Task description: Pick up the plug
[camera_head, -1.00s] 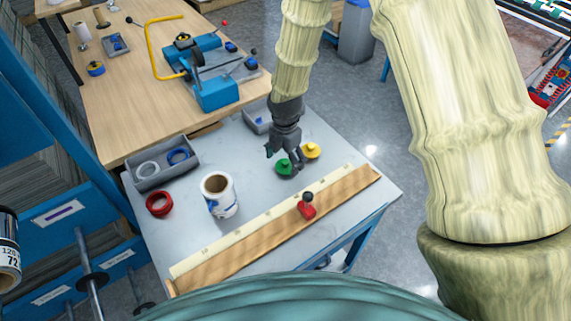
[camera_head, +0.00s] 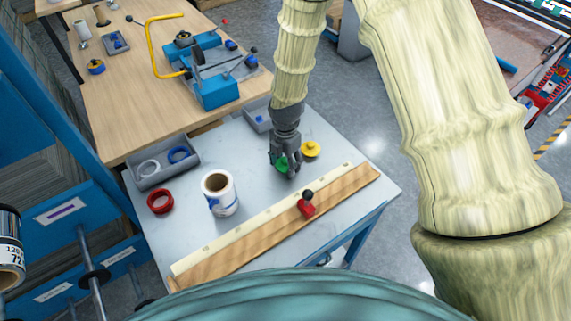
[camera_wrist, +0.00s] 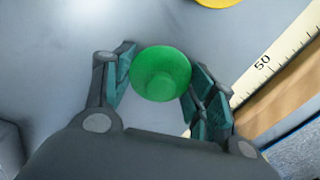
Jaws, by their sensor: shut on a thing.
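A green plug (camera_head: 281,167) is at the grey table, between the fingers of my gripper (camera_head: 286,168). In the wrist view the round green plug (camera_wrist: 161,74) shows a smaller raised round part and sits between the two teal-padded fingers of my gripper (camera_wrist: 157,83). The gripper is shut on it. I cannot tell whether the plug still touches the tabletop. A yellow plug (camera_head: 311,149) stands close by to the right, and its edge shows at the top of the wrist view (camera_wrist: 218,2).
A ruler strip (camera_head: 262,219) and wooden board (camera_head: 280,230) lie along the front, with a red black-knobbed piece (camera_head: 306,206). A white roll (camera_head: 220,196), red ring (camera_head: 160,201) and grey tray (camera_head: 165,170) stand left. A small grey bin (camera_head: 256,118) is behind the gripper.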

